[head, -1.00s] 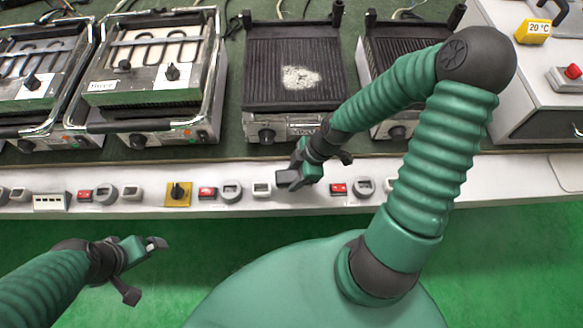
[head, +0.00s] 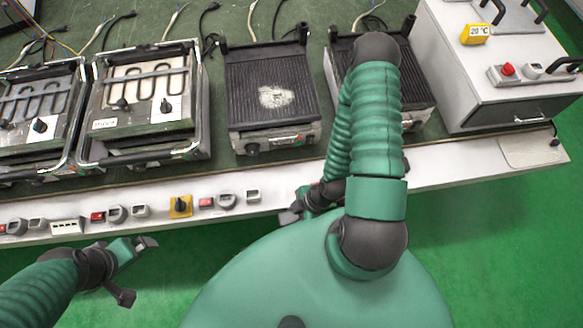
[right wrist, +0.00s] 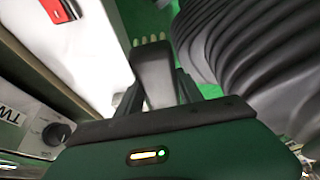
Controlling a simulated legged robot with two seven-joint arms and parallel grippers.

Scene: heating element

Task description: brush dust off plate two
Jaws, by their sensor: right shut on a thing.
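A black ribbed plate (head: 244,75) on a metal unit has a pale dust patch (head: 275,97) near its middle. My right gripper (head: 297,209) is at the bench's front edge, below and in front of that plate and apart from it. In the right wrist view it is shut on a dark grey thing (right wrist: 155,72) with several pale tufts at its end, which looks like a brush. A label reading "TW" (right wrist: 10,115), cut off by the frame, shows beside a knob there. My left gripper (head: 138,268) is open and empty over the green floor, at lower left.
Two units with exposed heating coils (head: 150,85) stand to the left. Another ribbed plate (head: 413,75) stands to the right, partly behind my right arm. A white box (head: 480,95) with a 20 °C tag is at far right. Switches line the bench front (head: 160,208).

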